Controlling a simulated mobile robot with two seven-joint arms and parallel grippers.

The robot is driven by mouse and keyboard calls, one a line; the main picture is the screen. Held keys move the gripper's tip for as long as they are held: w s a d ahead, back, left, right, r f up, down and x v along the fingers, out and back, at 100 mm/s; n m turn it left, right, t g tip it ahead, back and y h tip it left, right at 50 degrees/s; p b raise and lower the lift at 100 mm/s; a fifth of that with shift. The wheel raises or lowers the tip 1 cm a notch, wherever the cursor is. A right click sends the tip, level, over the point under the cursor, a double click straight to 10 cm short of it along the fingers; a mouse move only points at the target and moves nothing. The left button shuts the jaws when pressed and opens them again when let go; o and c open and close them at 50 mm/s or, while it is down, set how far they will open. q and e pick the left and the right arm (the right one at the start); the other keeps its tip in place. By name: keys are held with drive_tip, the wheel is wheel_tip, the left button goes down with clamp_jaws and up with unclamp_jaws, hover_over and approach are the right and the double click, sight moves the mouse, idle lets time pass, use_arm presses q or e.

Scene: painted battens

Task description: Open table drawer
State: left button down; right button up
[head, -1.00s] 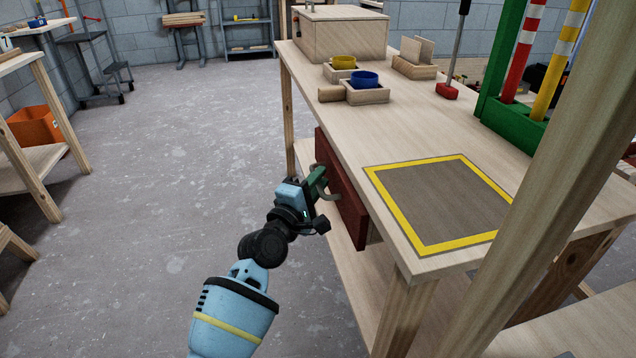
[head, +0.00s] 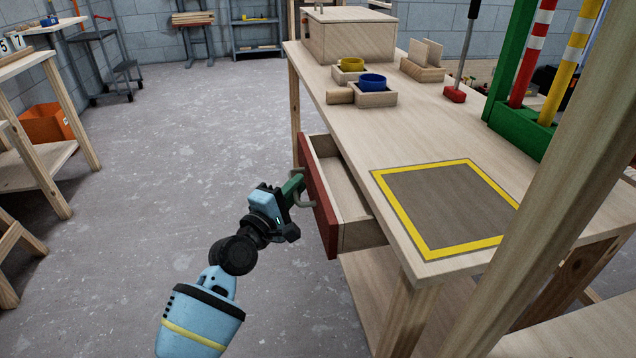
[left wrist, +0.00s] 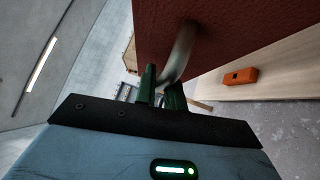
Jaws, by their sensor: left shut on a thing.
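The table drawer (head: 318,205) has a dark red front and a pale wooden box. It stands partly pulled out from under the wooden table top (head: 345,130), and the inside I can see looks empty. My left gripper (head: 297,190) is shut on the grey curved drawer handle (head: 304,200) at the drawer's front. In the left wrist view the metal handle (left wrist: 181,50) runs from the red front (left wrist: 240,30) down between the green fingers (left wrist: 160,88). My right gripper is not in view.
On the table top are a yellow-bordered dark square (head: 450,205), wooden trays with a blue ring (head: 372,82) and a yellow ring (head: 351,64), and a wooden box (head: 350,35). A wooden post (head: 540,190) crosses the right foreground. The floor (head: 190,140) left of the drawer is clear.

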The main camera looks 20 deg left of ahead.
use_arm(q)
drive_tip(key=s+a+b, duration=0.1)
drive_tip(key=s+a, duration=0.6)
drive_tip(key=a, duration=0.3)
drive_tip(key=shift+a, duration=0.2)
drive_tip(key=c, duration=1.8)
unclamp_jaws()
drive_tip(key=shift+o, duration=0.2)
drive_tip(key=v, duration=0.7)
drive_tip(key=shift+s, duration=0.4)
